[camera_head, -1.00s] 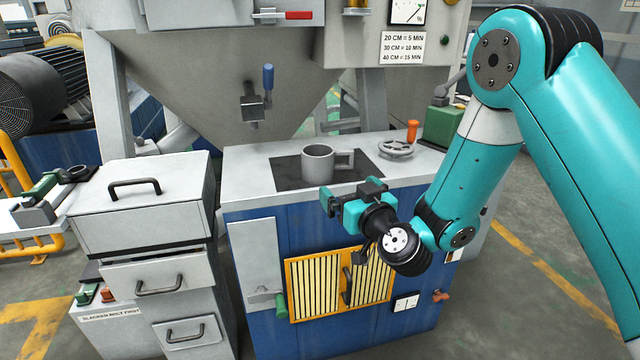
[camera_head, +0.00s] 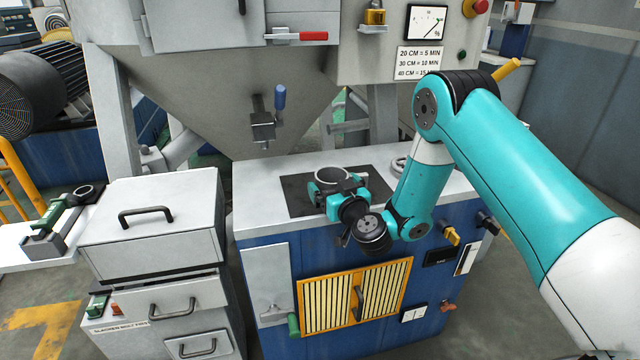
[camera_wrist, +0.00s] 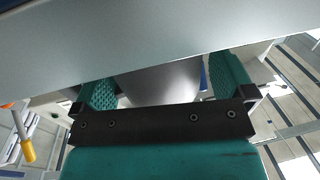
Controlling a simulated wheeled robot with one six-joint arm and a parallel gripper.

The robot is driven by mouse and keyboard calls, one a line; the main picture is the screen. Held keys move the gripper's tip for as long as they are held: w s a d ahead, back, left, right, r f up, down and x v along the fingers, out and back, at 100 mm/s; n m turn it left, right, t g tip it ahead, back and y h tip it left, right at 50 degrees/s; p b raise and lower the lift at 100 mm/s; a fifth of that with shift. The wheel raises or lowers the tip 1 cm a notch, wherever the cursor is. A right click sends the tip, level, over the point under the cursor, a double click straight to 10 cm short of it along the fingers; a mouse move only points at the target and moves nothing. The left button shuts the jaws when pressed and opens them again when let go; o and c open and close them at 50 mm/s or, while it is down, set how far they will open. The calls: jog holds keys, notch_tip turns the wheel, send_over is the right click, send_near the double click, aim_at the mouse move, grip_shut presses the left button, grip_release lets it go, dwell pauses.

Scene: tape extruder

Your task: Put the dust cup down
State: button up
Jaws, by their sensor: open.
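The dust cup (camera_head: 329,173) is a grey mug-like cup standing on the dark plate (camera_head: 296,198) on top of the blue cabinet. Its rim shows in the head view; its lower front is hidden behind my gripper. My gripper (camera_head: 338,187) is open right at the cup, with a finger toward each side of it. In the wrist view my open gripper (camera_wrist: 166,86) has its teal fingers far apart, with a smooth grey rounded surface between them, seemingly the cup. I cannot tell whether the fingers touch it.
The light worktop (camera_head: 262,172) is clear left of the plate. A handwheel (camera_head: 398,164) is at the right, partly behind my arm. The grey hopper (camera_head: 240,95) and a blue-handled valve (camera_head: 265,120) hang above and behind. A grey drawer cabinet (camera_head: 150,225) stands at the left.

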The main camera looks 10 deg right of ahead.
jog(key=shift+w+d, duration=0.15)
jog(key=shift+w, duration=0.45)
jog(key=c, duration=0.8)
jog(key=shift+r, duration=0.1)
jog(key=shift+c, duration=0.2)
